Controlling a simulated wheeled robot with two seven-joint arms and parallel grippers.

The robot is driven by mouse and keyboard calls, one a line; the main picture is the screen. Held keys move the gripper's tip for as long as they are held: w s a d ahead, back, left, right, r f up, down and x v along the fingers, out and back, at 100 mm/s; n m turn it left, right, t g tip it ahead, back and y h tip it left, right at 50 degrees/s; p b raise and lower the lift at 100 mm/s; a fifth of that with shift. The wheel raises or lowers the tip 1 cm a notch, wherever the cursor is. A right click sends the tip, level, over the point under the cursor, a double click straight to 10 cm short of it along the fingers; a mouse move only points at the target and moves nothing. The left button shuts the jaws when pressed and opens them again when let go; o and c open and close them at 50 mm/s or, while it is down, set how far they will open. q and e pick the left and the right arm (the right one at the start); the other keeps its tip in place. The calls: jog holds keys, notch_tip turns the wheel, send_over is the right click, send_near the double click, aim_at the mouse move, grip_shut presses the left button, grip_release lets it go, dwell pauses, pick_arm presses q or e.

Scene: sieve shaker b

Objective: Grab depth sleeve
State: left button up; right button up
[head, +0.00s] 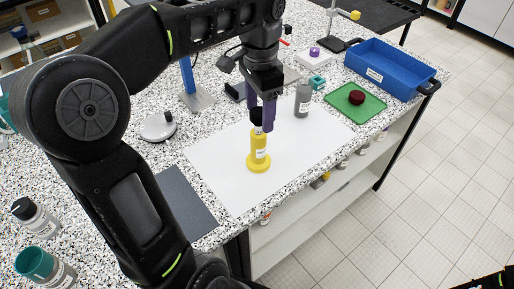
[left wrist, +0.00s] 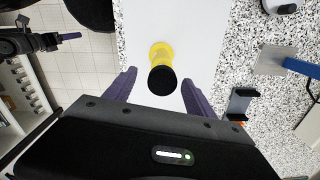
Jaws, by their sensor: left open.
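A yellow upright piece with a round flanged foot, a small label and a black top (head: 259,158) stands on the white mat; it looks like the depth sleeve, though no label is readable. My left gripper (head: 260,118) is open above it, pointing down, with its purple fingers around the level of the black top. In the left wrist view the yellow piece (left wrist: 160,52) shows between and slightly beyond the fingertips of my left gripper (left wrist: 158,79), with its black top nearest the camera. My right gripper (left wrist: 68,36) shows only partly at the upper left of that view.
A grey bottle (head: 303,100) stands behind the yellow piece at the mat's edge. A green mat (head: 368,115) with a dark red disc and a blue bin (head: 385,75) are further right. A dark grey pad (head: 187,203) lies left.

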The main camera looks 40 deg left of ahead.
aim_at(259, 133)
pick_arm(q)
jog(key=shift+f+b, duration=0.55)
jog(key=shift+f, duration=0.85)
notch_tip(259, 133, down, 5)
jog(key=shift+w+a+f+p, duration=0.1)
jog(key=shift+p, duration=0.55)
jog(key=shift+c, duration=0.4)
grip_shut()
